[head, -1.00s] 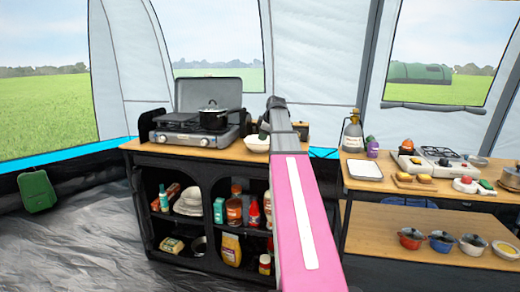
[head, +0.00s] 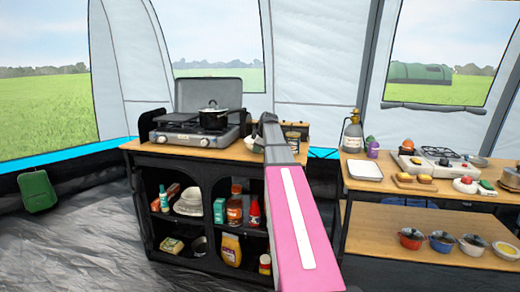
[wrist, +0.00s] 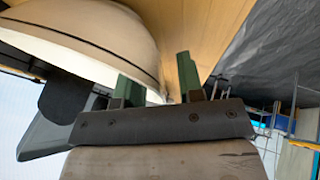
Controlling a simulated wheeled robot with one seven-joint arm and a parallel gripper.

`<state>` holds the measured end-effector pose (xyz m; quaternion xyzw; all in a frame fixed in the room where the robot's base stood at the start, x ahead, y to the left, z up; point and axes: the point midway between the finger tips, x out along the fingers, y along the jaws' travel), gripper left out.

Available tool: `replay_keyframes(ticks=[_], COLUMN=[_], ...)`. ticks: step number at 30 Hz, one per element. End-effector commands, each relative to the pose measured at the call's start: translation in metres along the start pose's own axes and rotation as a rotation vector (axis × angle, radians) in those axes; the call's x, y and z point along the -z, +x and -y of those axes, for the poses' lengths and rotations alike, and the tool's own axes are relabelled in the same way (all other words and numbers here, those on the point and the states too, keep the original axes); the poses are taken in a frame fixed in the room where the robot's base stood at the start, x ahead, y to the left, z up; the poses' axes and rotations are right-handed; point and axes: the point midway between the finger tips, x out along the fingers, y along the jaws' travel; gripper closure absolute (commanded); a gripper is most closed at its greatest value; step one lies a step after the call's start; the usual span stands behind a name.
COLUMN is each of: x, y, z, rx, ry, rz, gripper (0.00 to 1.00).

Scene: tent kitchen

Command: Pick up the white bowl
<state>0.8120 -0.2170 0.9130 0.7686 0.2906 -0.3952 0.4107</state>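The white bowl (head: 250,142) sits on the wooden counter top, right of the stove, and is mostly hidden behind my arm in the head view. In the wrist view the bowl (wrist: 85,35) fills the upper left, pale with a thin dark line around it. My gripper (wrist: 156,78) has its two green fingers apart, at the bowl's edge. One finger overlaps the bowl and the other is just beyond its edge, with a gap showing. Whether either finger touches the bowl cannot be told. My fingers are hidden in the head view.
A camping stove (head: 195,130) with a black pot (head: 213,116) stands left of the bowl. Cans (head: 293,137) stand close on the right. Shelves below hold bottles and jars. A second table (head: 410,180) at the right carries a tray, food and pots.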

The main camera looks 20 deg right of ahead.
Motion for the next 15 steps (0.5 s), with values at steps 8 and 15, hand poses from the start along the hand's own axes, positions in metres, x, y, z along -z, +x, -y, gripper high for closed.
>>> replay_keyframes(ticks=[8,15], x=[0.0,0.0002], y=[-0.0004,-0.0008], z=[0.0001,-0.0002], rx=[0.0,0.0], ry=[0.0,0.0], rz=[0.0,0.0], gripper=[1.0,1.0])
